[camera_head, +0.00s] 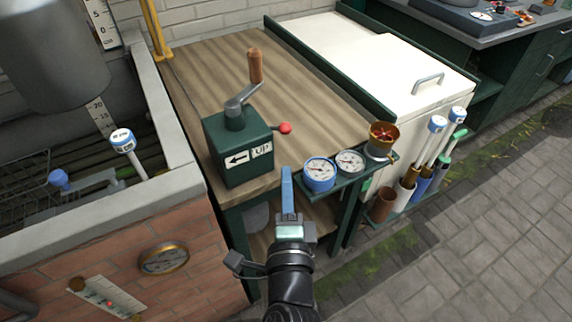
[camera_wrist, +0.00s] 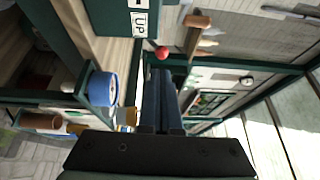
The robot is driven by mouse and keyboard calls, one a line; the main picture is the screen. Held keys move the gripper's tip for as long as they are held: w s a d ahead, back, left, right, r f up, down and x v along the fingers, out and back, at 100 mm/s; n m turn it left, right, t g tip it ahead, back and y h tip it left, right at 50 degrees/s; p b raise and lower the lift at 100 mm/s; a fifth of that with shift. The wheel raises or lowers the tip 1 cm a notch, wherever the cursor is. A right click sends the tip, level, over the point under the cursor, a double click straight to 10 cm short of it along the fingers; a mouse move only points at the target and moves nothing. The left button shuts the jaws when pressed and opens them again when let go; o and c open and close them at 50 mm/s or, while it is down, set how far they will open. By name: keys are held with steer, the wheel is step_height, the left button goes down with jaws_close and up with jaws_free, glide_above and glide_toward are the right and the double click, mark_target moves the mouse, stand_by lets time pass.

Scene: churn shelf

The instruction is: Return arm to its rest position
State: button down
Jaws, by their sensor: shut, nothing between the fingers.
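My gripper (camera_head: 287,180) is in the lower middle of the head view, its blue fingers pointing up the picture and pressed together with nothing between them. It hangs in front of the front edge of the wooden bench (camera_head: 190,62), just left of the blue-rimmed gauge. In the wrist view the shut fingers (camera_wrist: 161,85) are dark and side by side in the middle. A green crank box (camera_head: 238,150) with an "UP" label and a wooden handle stands on the bench, behind and left of my gripper. Its red knob (camera_head: 285,128) is above the fingertips in the head view.
A small green shelf (camera_head: 345,184) to the right carries a blue-rimmed gauge (camera_head: 320,173), a second gauge (camera_head: 350,161) and a brass cup (camera_head: 382,138). A brick-sided tank (camera_head: 190,240) stands at left. A white chest (camera_head: 350,50) is behind. Paved floor (camera_head: 480,220) at right is clear.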

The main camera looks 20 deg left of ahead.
steer(key=b+v, duration=0.1)
steer(key=v, duration=0.4)
steer(key=shift+s, duration=0.1)
steer(key=w+d+r+n+t, duration=0.2)
steer(key=w+r+n+t, duration=0.15)
steer(key=r, duration=0.85)
steer(key=w+d+r+n+t, duration=0.2)
steer(key=r+n, duration=0.3)
steer(key=r, duration=0.7)
steer(key=s+d+r+n+t+h, duration=0.2)
steer(key=s+d+r+t+h, duration=0.15)
steer(key=r, duration=0.65)
steer(key=s+d+r+n+t+h, duration=0.2)
steer(key=s+d+r+n+h, duration=0.15)
steer(key=r, duration=0.65)
step_height(320, 180, up, 17)
steer(key=s+d+p, duration=0.1)
steer(key=p, duration=1.5)
steer(key=shift+m+h, duration=0.4)
